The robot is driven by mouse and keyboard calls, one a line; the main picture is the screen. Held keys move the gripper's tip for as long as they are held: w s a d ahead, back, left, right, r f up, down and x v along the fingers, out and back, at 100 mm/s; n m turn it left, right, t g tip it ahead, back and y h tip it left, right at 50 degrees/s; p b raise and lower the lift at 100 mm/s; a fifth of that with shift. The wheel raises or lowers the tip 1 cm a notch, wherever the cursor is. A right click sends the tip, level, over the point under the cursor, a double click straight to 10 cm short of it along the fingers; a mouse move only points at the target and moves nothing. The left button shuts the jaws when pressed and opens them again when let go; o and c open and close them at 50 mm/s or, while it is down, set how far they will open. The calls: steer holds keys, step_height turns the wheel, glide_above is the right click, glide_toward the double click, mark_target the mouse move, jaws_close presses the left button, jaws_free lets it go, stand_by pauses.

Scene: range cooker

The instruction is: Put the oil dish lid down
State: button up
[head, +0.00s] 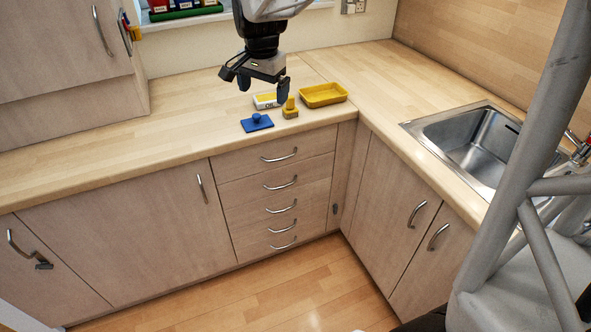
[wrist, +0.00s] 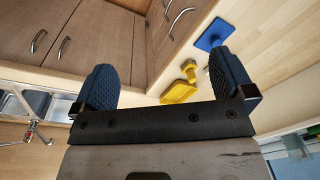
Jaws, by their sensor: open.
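A blue square lid with a round knob (head: 257,123) lies flat on the wooden counter near its front edge, knob up; I take it for the oil dish lid. It also shows in the wrist view (wrist: 215,34), beyond one finger. A small white dish with yellow inside (head: 266,101) sits just behind it, partly hidden. My gripper (head: 255,83) is open and empty, above the counter and the lid, touching nothing. Its two dark fingers stand wide apart in the wrist view (wrist: 166,72).
A yellow tray (head: 324,95) and a small yellow tool (head: 290,108) lie right of the lid. A steel sink (head: 470,145) is set in the right counter. The counter left of the lid is clear. A green tray of containers (head: 185,10) stands at the back.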

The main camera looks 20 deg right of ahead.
steer(key=s+a+f+n+t, duration=0.1)
steer(key=s+n, duration=0.9)
steer(key=s, duration=2)
steer(key=shift+s+a+f, duration=0.15)
steer(key=shift+a+f, duration=0.65)
steer(key=shift+a, duration=0.25)
